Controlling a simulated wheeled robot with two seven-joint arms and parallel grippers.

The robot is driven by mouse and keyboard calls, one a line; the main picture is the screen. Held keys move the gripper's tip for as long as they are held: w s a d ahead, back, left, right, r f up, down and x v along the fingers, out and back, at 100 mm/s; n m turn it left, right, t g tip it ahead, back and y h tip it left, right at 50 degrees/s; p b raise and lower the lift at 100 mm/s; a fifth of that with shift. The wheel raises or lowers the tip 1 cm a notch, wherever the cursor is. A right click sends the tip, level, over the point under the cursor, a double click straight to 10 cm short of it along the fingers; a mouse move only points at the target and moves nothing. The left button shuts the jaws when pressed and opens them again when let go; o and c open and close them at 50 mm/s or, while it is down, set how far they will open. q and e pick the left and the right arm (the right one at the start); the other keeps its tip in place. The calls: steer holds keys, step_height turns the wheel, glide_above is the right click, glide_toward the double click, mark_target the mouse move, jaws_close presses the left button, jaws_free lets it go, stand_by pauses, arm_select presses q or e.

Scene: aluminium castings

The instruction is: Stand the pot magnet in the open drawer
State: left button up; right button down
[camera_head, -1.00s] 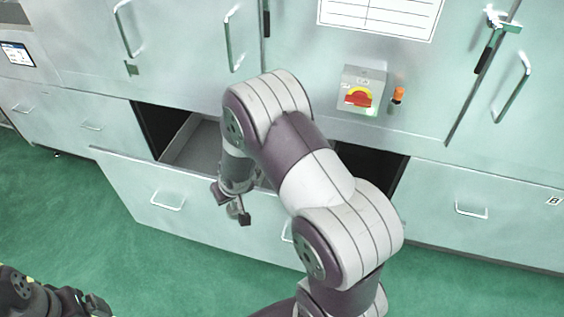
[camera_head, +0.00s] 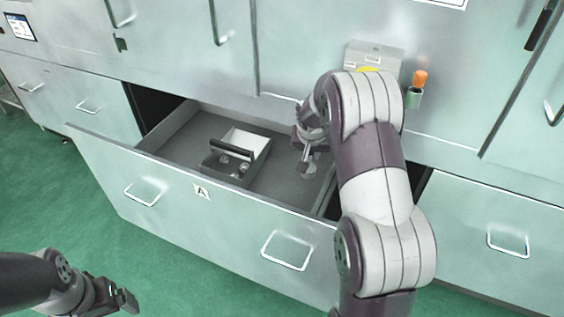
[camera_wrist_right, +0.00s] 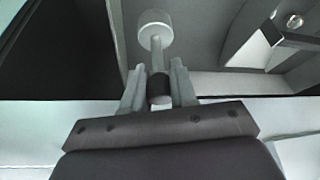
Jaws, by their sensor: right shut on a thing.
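My right gripper (camera_head: 306,143) is over the right part of the open drawer (camera_head: 190,142). It is shut on the pot magnet (camera_head: 309,169), whose pale round head points down below the fingers. In the right wrist view the gripper (camera_wrist_right: 158,80) clasps the magnet's dark grip, and a thin stem leads to the pale cylindrical head (camera_wrist_right: 155,28). I cannot tell whether the head touches the drawer floor. My left gripper (camera_head: 118,300) is at the lower left, in front of the drawer and far from it; its finger gap is unclear.
A small open tray (camera_head: 262,152) with a dark bar handle (camera_head: 231,149) and shiny round parts stands in the drawer, left of the magnet. The drawer front (camera_head: 130,172) carries a label A. A switch box (camera_head: 374,55) and an orange-capped item (camera_head: 420,78) are on the cabinet behind.

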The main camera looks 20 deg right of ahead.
steer(key=shift+w+a+f+b, duration=0.1)
steer(key=shift+w+f+b, duration=0.15)
steer(key=shift+w+f, duration=0.85)
steer(key=shift+w+a+f+b, duration=0.1)
steer(key=shift+w+f+b, duration=0.1)
steer(key=shift+w+f, duration=0.85)
steer(key=shift+w+a+f+b, duration=0.1)
steer(key=shift+w+f+b, duration=0.15)
steer(key=shift+w+f, duration=0.85)
steer(key=shift+s+f, duration=0.45)
steer(key=shift+f, duration=0.05)
steer(key=c, duration=0.8)
jaws_free()
